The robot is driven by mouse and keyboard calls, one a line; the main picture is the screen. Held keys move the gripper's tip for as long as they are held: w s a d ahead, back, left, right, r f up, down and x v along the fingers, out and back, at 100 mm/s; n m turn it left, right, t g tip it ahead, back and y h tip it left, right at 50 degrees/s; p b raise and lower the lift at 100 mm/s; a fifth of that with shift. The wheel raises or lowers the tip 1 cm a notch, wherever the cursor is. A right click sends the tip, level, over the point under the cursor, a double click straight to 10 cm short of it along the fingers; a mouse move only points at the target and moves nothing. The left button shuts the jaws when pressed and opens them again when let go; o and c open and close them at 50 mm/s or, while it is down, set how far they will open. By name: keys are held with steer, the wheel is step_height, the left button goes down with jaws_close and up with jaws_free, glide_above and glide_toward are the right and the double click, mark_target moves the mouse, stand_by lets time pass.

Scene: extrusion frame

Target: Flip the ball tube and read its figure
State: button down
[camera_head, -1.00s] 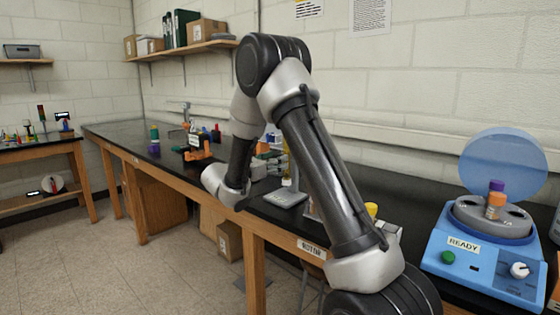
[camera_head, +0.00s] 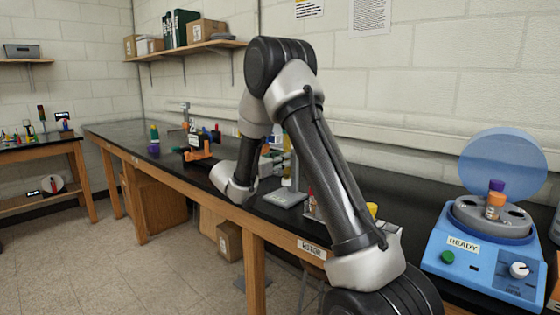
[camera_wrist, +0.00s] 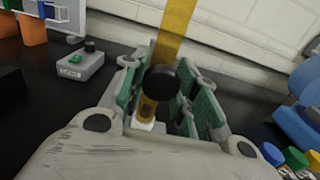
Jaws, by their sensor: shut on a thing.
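The ball tube (camera_wrist: 174,25) is a long amber-yellow tube, seen in the wrist view running from the top edge down between my fingers. A round black knob or cap (camera_wrist: 160,82) sits in front of its middle. Its lower part ends near a small white foot (camera_wrist: 149,126). My gripper (camera_wrist: 170,92) has green-padded fingers on both sides of the tube and is shut on it. The contact itself is partly hidden by the black knob.
In the wrist view a small grey box with a green button (camera_wrist: 78,62) stands at left, and blue, green and yellow caps (camera_wrist: 295,158) at lower right. In the head view a blue centrifuge (camera_head: 480,250) with its lid raised stands at right.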

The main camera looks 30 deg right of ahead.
steer(key=shift+m, duration=0.4)
steer(key=m, duration=1)
steer(key=shift+w+m, duration=0.1)
steer(key=shift+m, duration=1.8)
steer(key=c, duration=1.1)
jaws_free()
steer(key=shift+o, duration=0.2)
steer(key=shift+a, duration=0.15)
steer(key=v, duration=1.2)
